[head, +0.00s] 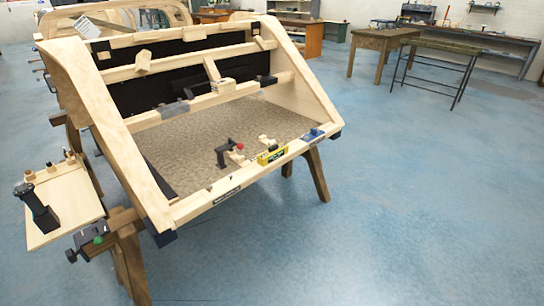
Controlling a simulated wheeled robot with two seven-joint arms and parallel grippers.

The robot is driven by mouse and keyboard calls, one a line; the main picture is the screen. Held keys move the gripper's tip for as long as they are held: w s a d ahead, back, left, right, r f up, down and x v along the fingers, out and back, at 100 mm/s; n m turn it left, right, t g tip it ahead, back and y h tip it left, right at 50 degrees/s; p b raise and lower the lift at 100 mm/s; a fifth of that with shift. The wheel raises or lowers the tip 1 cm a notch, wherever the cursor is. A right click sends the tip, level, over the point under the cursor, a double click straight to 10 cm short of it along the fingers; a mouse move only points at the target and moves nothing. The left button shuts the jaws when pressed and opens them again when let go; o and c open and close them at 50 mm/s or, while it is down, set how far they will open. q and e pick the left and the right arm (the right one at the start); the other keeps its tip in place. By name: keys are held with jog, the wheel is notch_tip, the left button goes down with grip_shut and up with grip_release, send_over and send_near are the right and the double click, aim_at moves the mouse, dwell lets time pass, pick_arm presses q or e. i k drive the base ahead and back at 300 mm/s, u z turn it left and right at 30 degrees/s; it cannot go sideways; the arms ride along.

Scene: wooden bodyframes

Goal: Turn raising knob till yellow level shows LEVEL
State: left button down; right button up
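A small yellow level (271,156) sits on the front rail of the wooden bodyframe (215,200), right of its middle; its reading is too small to make out. Left of it stands a black clamp-like tool (222,153) with a red knob (239,146). A green knob (98,240) is on a dark vise-like fitting at the frame's lower left corner. I cannot tell which knob is the raising knob. Neither of my grippers is in view.
A blue tool (313,134) lies on the rail near its right end. A wooden side shelf (70,215) at left holds a black upright tool (37,208) and several small pegs. Workbenches stand at the back.

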aim_at(71, 256)
jog(key=z, duration=0.9)
jog(key=k, duration=1.55)
jog(key=u, duration=1.85)
jog(key=i, duration=0.5)
jog(key=u, duration=0.05)
